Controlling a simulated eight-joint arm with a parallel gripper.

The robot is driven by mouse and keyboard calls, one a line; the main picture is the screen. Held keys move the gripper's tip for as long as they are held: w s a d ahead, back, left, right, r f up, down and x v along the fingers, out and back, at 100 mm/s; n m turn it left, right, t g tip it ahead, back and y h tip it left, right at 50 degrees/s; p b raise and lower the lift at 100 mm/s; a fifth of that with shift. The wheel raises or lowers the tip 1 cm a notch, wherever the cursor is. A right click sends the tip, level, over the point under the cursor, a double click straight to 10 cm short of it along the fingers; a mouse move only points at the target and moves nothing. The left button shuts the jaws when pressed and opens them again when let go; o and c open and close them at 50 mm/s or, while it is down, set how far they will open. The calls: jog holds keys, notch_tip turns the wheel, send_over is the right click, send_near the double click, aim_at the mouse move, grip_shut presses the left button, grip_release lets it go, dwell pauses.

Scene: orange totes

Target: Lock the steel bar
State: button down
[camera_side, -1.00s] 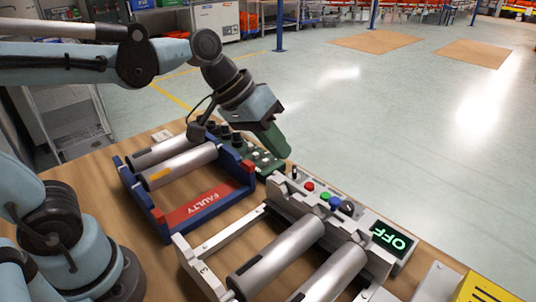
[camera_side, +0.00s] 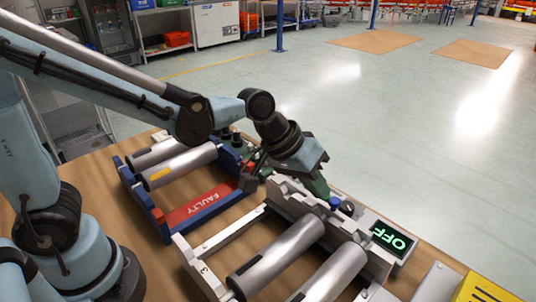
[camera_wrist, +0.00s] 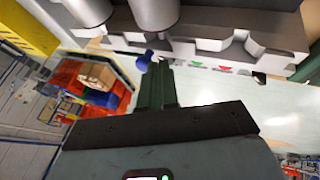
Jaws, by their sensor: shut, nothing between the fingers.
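Two steel bars (camera_side: 277,258) (camera_side: 335,271) lie side by side in the grey fixture (camera_side: 205,245). Their ends also show at the top of the wrist view (camera_wrist: 154,12). The fixture's rear panel carries a blue button (camera_side: 335,203), a black knob (camera_side: 347,208) and a display (camera_side: 393,239) reading OFF in green. My gripper (camera_side: 322,192) is shut and empty, its green fingers low over the panel beside the blue button. It hides the red and green buttons in the side view. The wrist view shows the fingers (camera_wrist: 158,75) pointing toward the panel; contact cannot be told.
A blue rack (camera_side: 160,222) with a red FAULTY plate (camera_side: 198,203) holds two more bars (camera_side: 180,165) to the left of the fixture. A yellow block (camera_side: 480,289) stands at the front right corner. The floor beyond the table is open.

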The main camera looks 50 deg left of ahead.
jog(key=shift+d, duration=0.1)
jog(key=shift+d, duration=2)
jog(key=a, duration=0.3)
jog(key=a+r, duration=0.1)
jog(key=shift+s+a, duration=0.2)
jog(key=shift+s, duration=0.1)
jog(key=v, duration=0.9)
jog(key=shift+s+r, duration=0.2)
jog(key=shift+r, duration=0.15)
jog(key=shift+d, duration=0.1)
jog(key=s+a+f+t+y, duration=0.1)
jog(key=s+a+f+y, duration=0.1)
jog(key=a, duration=0.4)
jog(key=s+a+f+t+y, duration=0.1)
jog(key=s+a+f+y, duration=0.1)
jog(key=a+f, duration=0.2)
jog(key=a, duration=0.3)
jog(key=shift+s+f+m+y, duration=0.2)
jog(key=shift+f+m+y, duration=0.1)
jog(key=shift+f+m, duration=0.1)
jog(key=shift+a, duration=0.1)
